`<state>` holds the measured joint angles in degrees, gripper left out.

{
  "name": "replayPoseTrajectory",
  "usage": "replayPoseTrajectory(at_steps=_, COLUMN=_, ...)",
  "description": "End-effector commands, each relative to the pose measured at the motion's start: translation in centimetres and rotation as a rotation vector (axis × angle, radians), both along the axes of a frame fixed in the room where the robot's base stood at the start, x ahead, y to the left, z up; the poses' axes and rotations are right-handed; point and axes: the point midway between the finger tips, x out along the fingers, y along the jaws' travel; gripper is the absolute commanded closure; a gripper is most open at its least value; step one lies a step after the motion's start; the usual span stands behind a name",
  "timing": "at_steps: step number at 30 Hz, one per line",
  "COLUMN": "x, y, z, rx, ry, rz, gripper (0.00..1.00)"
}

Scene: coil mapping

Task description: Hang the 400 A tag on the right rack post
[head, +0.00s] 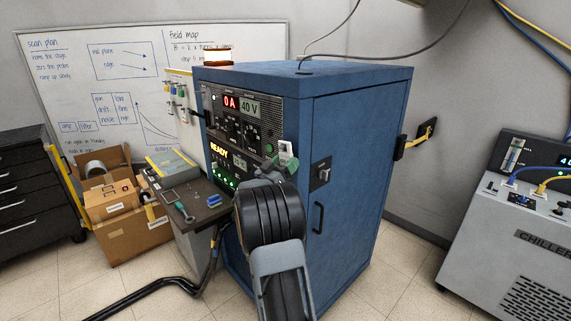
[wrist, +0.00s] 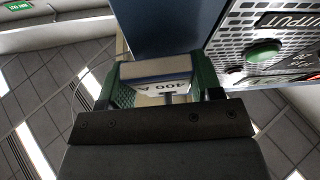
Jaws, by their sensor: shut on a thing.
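The 400 A tag (wrist: 168,88) is a pale plate with dark lettering, upside down in the wrist view. It sits between the green fingers of my gripper (wrist: 160,82), which is shut on it. In the head view the tag (head: 286,149) shows as a small white piece at my gripper (head: 279,162), in front of the blue rack's (head: 345,170) right front edge. A blue upright part of the rack (wrist: 165,28) lies beyond the tag in the wrist view. I cannot tell whether the tag touches the rack.
The rack's lit control panel (head: 240,125) is left of my gripper, with a green button (wrist: 264,51) close by in the wrist view. A small bench (head: 205,213) with tools stands left. A chiller (head: 520,235) is at right. Floor between rack and chiller is clear.

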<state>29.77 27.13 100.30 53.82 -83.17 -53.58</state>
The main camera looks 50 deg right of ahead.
Motion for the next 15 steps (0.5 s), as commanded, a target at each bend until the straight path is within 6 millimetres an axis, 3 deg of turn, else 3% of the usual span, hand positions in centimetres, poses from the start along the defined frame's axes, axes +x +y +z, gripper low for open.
replayPoseTrajectory(at_steps=10, x=0.00, y=0.01, z=0.04, rx=0.000, ry=0.000, rz=0.000, gripper=0.56)
replayPoseTrajectory(at_steps=11, x=0.00, y=0.01, z=0.04, rx=0.000, ry=0.000, rz=0.000, gripper=0.38)
replayPoseTrajectory(at_steps=15, x=0.00, y=0.00, z=0.03, rx=0.000, ry=0.000, rz=0.000, gripper=0.25)
